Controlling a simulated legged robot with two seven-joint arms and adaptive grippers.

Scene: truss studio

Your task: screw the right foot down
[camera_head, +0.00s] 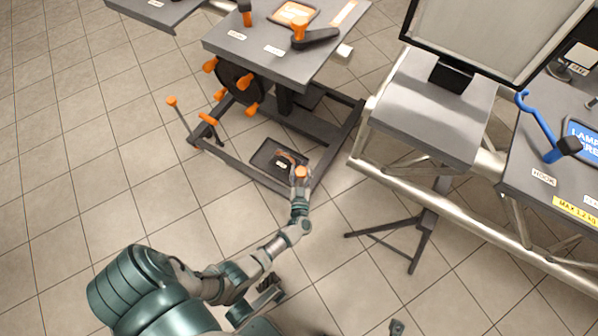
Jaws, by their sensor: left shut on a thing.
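A dark stand with a rectangular floor frame (243,168) is in the upper middle of the head view. An orange knob (301,172) sits at the frame's front right corner, at the right foot. My left gripper (300,181) reaches up from below and is shut on this knob. The fingers cover part of the knob, and the foot under it is hidden.
A dark tray (265,158) lies inside the frame beside my gripper. Orange-knobbed levers (172,101) and a wheel (240,80) are at the left. A grey table (415,125) on a silver truss (450,200) stands right. Floor in front is mostly clear.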

